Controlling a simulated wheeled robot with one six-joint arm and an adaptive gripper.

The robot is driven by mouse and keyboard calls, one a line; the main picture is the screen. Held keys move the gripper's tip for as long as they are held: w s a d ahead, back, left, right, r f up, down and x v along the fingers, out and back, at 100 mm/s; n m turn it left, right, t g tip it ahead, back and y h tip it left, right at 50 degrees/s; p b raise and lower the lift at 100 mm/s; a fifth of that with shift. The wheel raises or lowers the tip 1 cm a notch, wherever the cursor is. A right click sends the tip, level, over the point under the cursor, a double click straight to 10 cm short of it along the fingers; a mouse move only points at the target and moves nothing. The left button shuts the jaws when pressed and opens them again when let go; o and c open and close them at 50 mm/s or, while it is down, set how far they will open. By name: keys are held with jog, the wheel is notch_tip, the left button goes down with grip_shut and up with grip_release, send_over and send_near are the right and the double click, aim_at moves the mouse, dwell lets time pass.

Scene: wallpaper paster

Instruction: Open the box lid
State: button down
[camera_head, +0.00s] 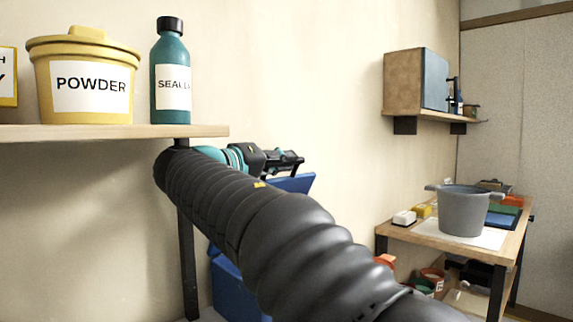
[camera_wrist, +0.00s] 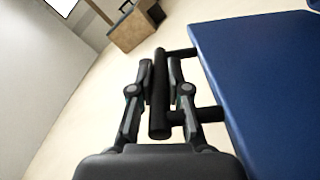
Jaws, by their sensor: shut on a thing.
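The blue box (camera_head: 236,292) stands low under the shelf, partly hidden behind my arm. Its blue lid (camera_head: 298,183) is raised and tilted above the box body. In the wrist view the lid (camera_wrist: 262,85) is a large blue panel on the right. A black bar handle (camera_wrist: 159,105) stands off the lid on two short posts. My gripper (camera_wrist: 160,72) has one finger on each side of the handle bar and is shut on it. In the head view my gripper (camera_head: 290,161) is just above the lid; the handle is hard to make out there.
A wooden shelf (camera_head: 60,133) with a POWDER tub (camera_head: 88,80) and a SEALER bottle (camera_head: 171,75) is just above my arm. A worktable (camera_head: 455,247) with a grey pot (camera_head: 463,210) stands at right, below a wall cabinet (camera_head: 403,84).

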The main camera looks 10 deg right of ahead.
jog(key=c, duration=1.1)
grip_release()
jog(key=shift+a, duration=0.15)
jog(key=shift+c, duration=0.2)
jog(key=v, duration=1.1)
jog(key=shift+s+a, duration=0.25)
jog(key=shift+s, duration=0.05)
